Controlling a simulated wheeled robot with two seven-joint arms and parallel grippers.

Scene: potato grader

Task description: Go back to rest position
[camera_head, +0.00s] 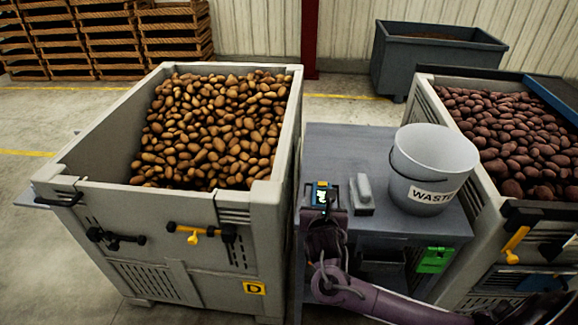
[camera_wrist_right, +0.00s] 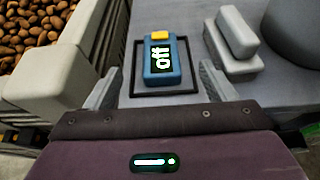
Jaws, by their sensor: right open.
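My right gripper (camera_head: 323,214) is over the front of the grey table between the two potato bins. It also shows in the right wrist view (camera_wrist_right: 160,88), with its two fingers apart and nothing held between them. A small blue device with a yellow top (camera_wrist_right: 163,60) lies beyond the fingertips inside a dark square outline on the table. The device also shows in the head view (camera_head: 322,195), just past the gripper. My left gripper is in neither view.
A grey block-shaped object (camera_head: 361,194) and a bucket marked WASTE (camera_head: 425,196) stand right of the device on the table (camera_head: 345,143). Bin D (camera_head: 190,268) with brown potatoes stands left, and another bin (camera_head: 483,203) with reddish potatoes right. A green box (camera_head: 434,260) hangs at the table front.

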